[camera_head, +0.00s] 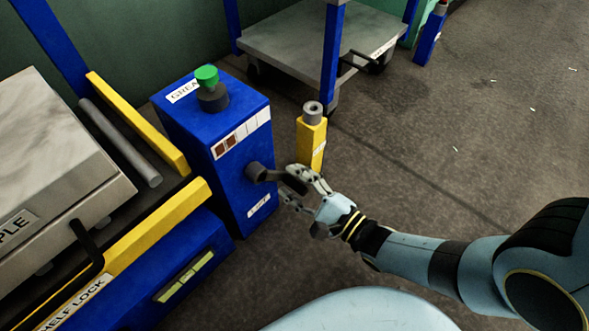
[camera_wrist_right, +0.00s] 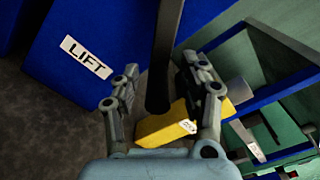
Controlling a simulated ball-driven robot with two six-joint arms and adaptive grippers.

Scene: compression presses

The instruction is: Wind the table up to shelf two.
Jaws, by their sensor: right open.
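The blue lift box (camera_head: 230,185) stands at centre left in the head view, with a LIFT label (camera_head: 259,207) low on its side. A dark crank (camera_head: 257,173) sticks out of that side. A strip (camera_head: 241,133) above it shows two brown squares and pale ones. My right gripper (camera_head: 285,183) is at the crank's outer end, jaws open. In the right wrist view, the dark crank handle (camera_wrist_right: 165,50) runs between the open fingers (camera_wrist_right: 160,78); contact cannot be told. The lift's yellow-edged table (camera_head: 160,230) is at left. My left gripper is not in view.
A green button (camera_head: 206,76) tops the box. A yellow post (camera_head: 311,140) stands just behind the crank. A grey cart (camera_head: 300,45) with blue posts is at the back. A black handle (camera_head: 88,245) is at left.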

